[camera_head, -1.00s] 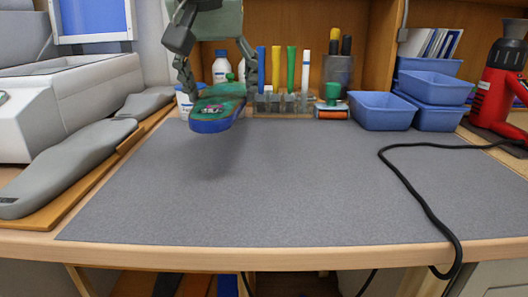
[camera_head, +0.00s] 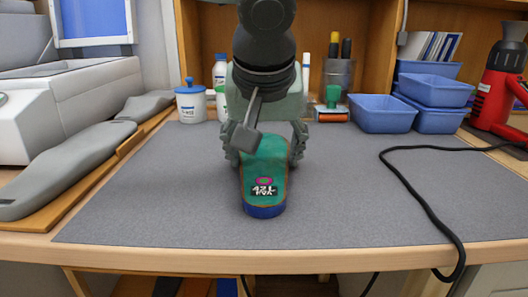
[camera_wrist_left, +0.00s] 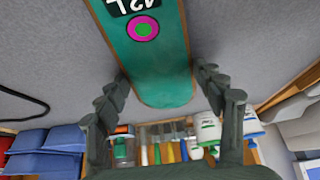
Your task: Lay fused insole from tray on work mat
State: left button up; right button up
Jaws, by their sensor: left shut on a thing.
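The fused insole (camera_head: 264,165) is green on top with a blue heel edge, a pink ring and a white-on-black label. It is over the middle of the grey work mat (camera_head: 370,200), heel end toward the front edge. My left gripper (camera_head: 265,150) is shut on it, one finger at each long side. The wrist view shows the insole (camera_wrist_left: 155,60) running between the fingers of that gripper (camera_wrist_left: 165,92). Whether its underside touches the mat cannot be told. My right gripper is not in view. No tray can be made out.
A black cable (camera_head: 415,190) crosses the mat's right part. Grey foot forms (camera_head: 70,165) lie on a wooden board at the left. The mat's left and front are clear.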

pick_arm(q)
jog(key=o, duration=1)
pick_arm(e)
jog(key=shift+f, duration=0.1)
pick_arm(q)
jog(key=shift+o, duration=0.2)
jog(key=shift+s+r, duration=0.15)
jog(key=shift+r, duration=0.25)
jog(key=v, duration=1.1)
jog(key=shift+p, duration=0.4)
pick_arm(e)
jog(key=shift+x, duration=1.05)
pick_arm(q)
jog(key=shift+s+r, duration=0.1)
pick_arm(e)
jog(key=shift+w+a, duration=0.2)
